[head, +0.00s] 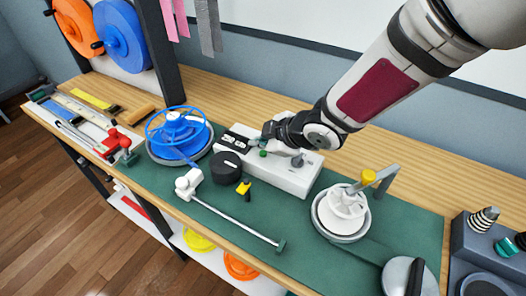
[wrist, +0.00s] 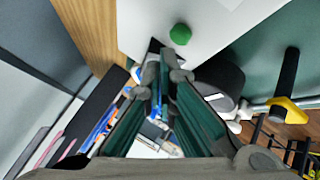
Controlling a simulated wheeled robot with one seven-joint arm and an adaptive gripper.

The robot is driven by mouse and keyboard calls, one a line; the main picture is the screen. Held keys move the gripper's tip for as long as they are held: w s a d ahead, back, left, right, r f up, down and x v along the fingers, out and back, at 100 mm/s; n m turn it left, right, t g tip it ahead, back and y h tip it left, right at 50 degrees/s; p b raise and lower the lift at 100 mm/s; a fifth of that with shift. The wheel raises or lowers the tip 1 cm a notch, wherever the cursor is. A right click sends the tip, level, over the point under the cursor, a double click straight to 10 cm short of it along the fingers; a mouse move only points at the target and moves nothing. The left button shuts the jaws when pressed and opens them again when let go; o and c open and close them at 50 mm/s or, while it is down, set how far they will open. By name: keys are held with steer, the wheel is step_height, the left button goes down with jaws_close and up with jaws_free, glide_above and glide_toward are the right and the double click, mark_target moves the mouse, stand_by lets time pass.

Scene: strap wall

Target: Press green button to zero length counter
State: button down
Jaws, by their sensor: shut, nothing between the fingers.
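The green button (head: 263,153) is a small round knob on top of the white counter box (head: 285,181) in the middle of the bench. In the wrist view the green button (wrist: 180,34) shows whole, just beyond my fingertips and a little right of them, on the white face of the box (wrist: 222,18). My gripper (head: 268,136) is shut and empty, close above the box beside the button. In the wrist view my gripper (wrist: 163,62) shows its fingers together at the tips. I see no clear contact with the button; the exact gap cannot be told.
A black round knob (head: 226,167) and a blue reel (head: 180,131) stand left of the box. A white reel (head: 342,210) with a yellow-knobbed crank stands to the right. A thin rod (head: 235,222) lies in front. The green mat (head: 290,222) has some bare room.

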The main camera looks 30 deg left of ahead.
mark_target(261, 154)
steer(key=shift+f, duration=0.2)
steer(key=shift+f+b, duration=0.25)
steer(key=shift+b, duration=0.35)
steer(key=shift+f+b, duration=0.5)
steer(key=shift+b, duration=0.1)
stand_by(0.9)
steer(key=shift+r, duration=0.1)
stand_by(0.3)
steer(key=shift+r+p, duration=0.85)
steer(key=shift+p, duration=0.2)
step_height(261, 154, up, 5)
steer(key=p, duration=0.5)
steer(key=shift+p, duration=0.35)
stand_by(0.4)
